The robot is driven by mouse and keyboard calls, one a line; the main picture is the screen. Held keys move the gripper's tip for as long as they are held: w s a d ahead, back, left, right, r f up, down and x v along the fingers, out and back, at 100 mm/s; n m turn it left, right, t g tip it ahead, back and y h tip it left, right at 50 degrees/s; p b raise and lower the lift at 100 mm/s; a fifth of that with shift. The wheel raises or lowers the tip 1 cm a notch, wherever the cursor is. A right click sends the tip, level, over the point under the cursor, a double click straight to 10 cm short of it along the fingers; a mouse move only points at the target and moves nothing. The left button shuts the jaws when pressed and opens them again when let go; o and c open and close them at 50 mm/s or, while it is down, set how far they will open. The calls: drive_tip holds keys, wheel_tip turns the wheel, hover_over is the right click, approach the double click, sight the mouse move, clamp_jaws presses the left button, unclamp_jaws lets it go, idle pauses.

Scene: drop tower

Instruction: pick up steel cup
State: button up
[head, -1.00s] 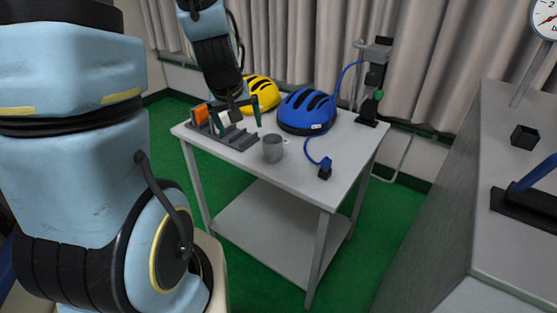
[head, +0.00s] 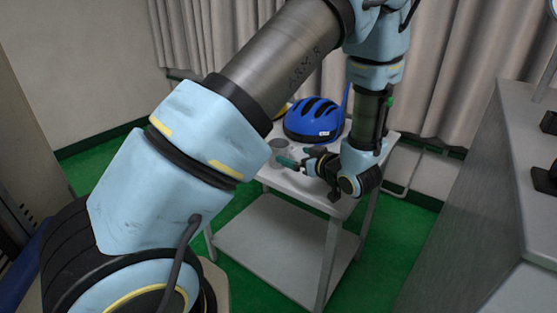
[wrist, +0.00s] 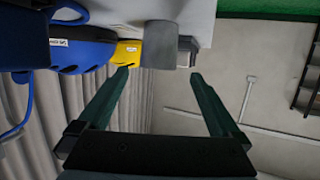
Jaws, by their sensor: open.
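The steel cup (head: 280,147) is a plain grey cylinder upright on the white table (head: 342,207). In the head view my gripper is just right of it, and a green finger covers part of the cup. In the wrist view, where the table is at the top, the cup (wrist: 158,54) is ahead, in line with the gap between my two green fingers. My gripper (wrist: 160,74) is open, empty and roughly level with the tabletop. Whether a finger touches the cup I cannot tell.
A blue helmet (head: 313,120) sits behind the cup. A yellow helmet (wrist: 127,53) is beyond the cup in the wrist view. My arm hides the table's left part in the head view. A grey counter (head: 480,190) stands at the right.

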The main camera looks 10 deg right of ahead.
sight(284, 150)
drive_tip(key=p+x, duration=0.1)
drive_tip(key=x, duration=0.4)
drive_tip(key=shift+r, duration=0.1)
drive_tip(key=p+x, duration=0.2)
drive_tip(key=x, duration=0.2)
drive_tip(key=shift+w, duration=0.6)
drive_tip(key=shift+a, duration=0.1)
drive_tip(key=c, duration=1.2)
